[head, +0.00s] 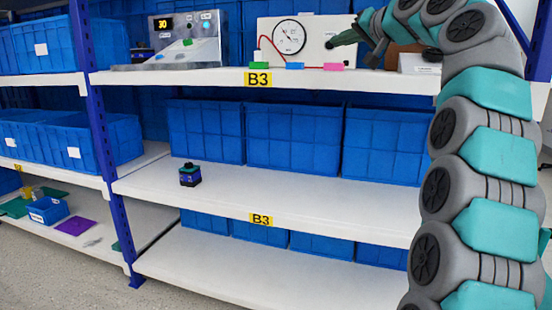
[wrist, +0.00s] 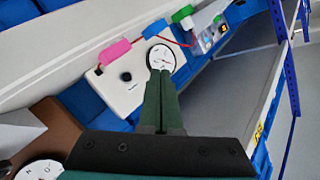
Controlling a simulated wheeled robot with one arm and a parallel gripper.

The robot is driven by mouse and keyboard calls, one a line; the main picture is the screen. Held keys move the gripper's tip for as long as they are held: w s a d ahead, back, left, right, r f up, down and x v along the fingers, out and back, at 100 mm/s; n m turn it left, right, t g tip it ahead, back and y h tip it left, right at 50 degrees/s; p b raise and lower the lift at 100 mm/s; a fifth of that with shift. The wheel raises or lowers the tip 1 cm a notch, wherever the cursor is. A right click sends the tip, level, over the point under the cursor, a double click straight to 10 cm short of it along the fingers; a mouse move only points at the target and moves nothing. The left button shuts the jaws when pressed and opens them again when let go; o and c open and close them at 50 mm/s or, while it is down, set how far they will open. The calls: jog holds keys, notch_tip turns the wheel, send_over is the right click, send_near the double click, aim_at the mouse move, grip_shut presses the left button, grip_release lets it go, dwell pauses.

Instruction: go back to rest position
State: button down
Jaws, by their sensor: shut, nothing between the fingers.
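A white box (head: 300,52) with a round dial gauge (head: 289,37) stands on the top shelf in the head view. In the wrist view, the same box (wrist: 118,100) shows its gauge (wrist: 161,58) and a black rotary knob (wrist: 125,76).
Green, blue and pink blocks (head: 333,66) lie along the shelf edge before the box. A silver control panel (head: 180,40) stands to the left. A cardboard box (head: 403,56) is behind my arm. Blue bins (head: 290,135) fill the lower shelves, and a blue post (head: 97,120) stands left.

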jog(key=s+a+f+g+h, duration=0.1)
jog(key=s+a+f+g, duration=0.15)
jog(key=s+f, duration=0.55)
jog(key=s+a+f+n+g+h+p, duration=0.1)
jog(key=s+a+f+g, duration=0.2)
jog(key=f, duration=0.8)
jog(key=s+a+f+g+h, duration=0.1)
jog(key=s+a+f+g, duration=0.15)
jog(key=s+f, duration=0.6)
jog(key=s+d+f+g+h, duration=0.2)
jog(key=s+d+f+g, duration=0.2)
jog(key=s+f, duration=0.8)
jog(key=s+d+f+n+g+h+p, duration=0.1)
jog(key=s+d+f+g+h, duration=0.1)
jog(key=s+f, duration=1)
jog(key=s+d+g, duration=0.1)
jog(key=s+g, duration=0.1)
jog(key=s, duration=0.6)
jog(key=shift+s+d+f, duration=0.2)
jog(key=shift+d, duration=0.2)
